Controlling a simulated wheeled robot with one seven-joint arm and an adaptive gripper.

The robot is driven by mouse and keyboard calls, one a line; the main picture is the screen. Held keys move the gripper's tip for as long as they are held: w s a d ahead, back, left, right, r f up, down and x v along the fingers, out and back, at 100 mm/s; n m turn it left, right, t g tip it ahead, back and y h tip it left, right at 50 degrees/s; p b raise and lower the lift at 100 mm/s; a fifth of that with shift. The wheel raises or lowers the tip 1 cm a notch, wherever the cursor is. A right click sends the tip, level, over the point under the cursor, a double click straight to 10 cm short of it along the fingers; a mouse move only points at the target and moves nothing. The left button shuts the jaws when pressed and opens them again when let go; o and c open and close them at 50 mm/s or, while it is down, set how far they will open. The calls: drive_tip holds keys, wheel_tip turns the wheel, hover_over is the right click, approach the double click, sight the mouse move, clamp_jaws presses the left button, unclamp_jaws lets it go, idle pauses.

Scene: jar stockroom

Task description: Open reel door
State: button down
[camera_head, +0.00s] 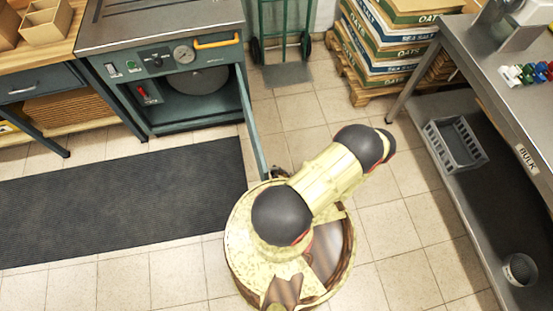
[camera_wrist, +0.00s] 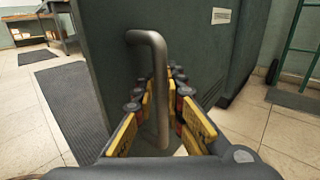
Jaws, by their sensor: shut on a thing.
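The reel door (camera_head: 250,125) is a dark green panel on the right side of the reel cabinet (camera_head: 190,126). It stands swung well out from the cabinet front, and a grey round reel (camera_head: 200,80) shows inside. In the wrist view the door (camera_wrist: 105,60) fills the middle, with a bent grey bar handle (camera_wrist: 158,60) on it. My gripper (camera_wrist: 165,85) is shut on this handle, its yellow-padded fingers on either side of the bar. In the head view my arm hides most of the gripper and the handle.
A dark ribbed mat (camera_head: 120,200) lies in front of the cabinet. A green hand truck (camera_head: 283,40) stands behind the door. A steel table (camera_head: 500,90) with a grey crate (camera_head: 455,145) below is at right. Tiled floor is open between.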

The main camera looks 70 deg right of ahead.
drive_tip(key=shift+w+a, duration=0.1)
drive_tip(key=shift+a, duration=0.15)
drive_tip(key=c, duration=1.9)
unclamp_jaws()
drive_tip(key=shift+d, duration=0.15)
drive_tip(key=shift+s, duration=0.2)
drive_tip(key=v, duration=1.2)
